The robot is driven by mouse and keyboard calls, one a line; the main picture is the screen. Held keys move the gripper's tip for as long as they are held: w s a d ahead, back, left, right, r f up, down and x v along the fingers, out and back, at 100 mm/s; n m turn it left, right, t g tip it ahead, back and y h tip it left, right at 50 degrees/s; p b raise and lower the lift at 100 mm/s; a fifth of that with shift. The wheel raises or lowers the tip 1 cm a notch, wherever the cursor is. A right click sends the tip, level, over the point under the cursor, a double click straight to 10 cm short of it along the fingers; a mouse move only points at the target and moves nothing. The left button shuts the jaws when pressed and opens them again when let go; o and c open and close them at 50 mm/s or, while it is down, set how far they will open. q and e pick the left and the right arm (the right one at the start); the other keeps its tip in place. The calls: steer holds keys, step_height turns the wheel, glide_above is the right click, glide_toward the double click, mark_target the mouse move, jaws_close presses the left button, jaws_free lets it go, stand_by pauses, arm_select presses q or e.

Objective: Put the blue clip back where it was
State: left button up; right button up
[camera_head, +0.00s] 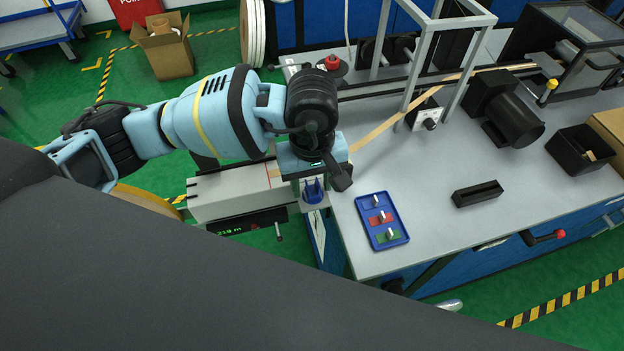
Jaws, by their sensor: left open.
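A small dark blue piece (313,191), which looks like the blue clip, sits at the right end of the long grey box by the table's left edge. Its upper part is close under my left gripper (326,182), and I cannot tell whether they touch. The left gripper is open, pointing down, with one dark finger showing to the right of the blue piece. A blue tray (405,238) lies on the table to the right, with blue, red and green fields, each with a small pale piece on it. My right gripper is out of view.
The grey box (228,197) has a green-lit display on its front. A tan tape (376,131) runs over the table (450,150) under a metal frame (415,70). A black slotted block (478,194), a black motor (513,122) and a black bin (577,155) stand to the right.

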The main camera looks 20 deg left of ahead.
mark_target(312, 182)
arm_select(q)
step_height(312, 182, up, 12)
steer(key=shift+r, duration=0.2)
stand_by(0.4)
